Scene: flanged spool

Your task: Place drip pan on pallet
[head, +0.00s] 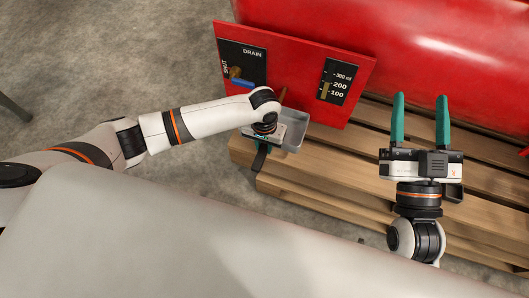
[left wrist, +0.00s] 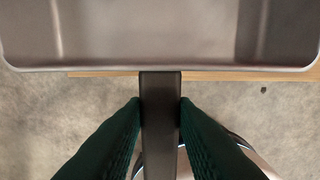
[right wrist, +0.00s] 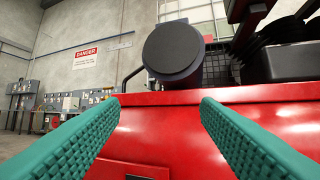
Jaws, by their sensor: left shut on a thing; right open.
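The grey drip pan (head: 293,135) is at the left end of the wooden pallet (head: 330,182), in front of the red panel. My left gripper (head: 264,148) is shut on the pan's dark handle. In the left wrist view the green fingers close on both sides of the handle (left wrist: 160,115), and the pan (left wrist: 160,35) fills the top with a pallet edge below its rim. I cannot tell if the pan touches the pallet. My right gripper (head: 420,122) is open and empty above the pallet; its fingers show apart in the right wrist view (right wrist: 160,110).
The red panel (head: 300,75) has a DRAIN label, a blue-handled valve (head: 240,83) and a level gauge. A large red tank (head: 430,50) lies behind it. Bare pallet slats run to the right of the pan. Concrete floor lies to the left.

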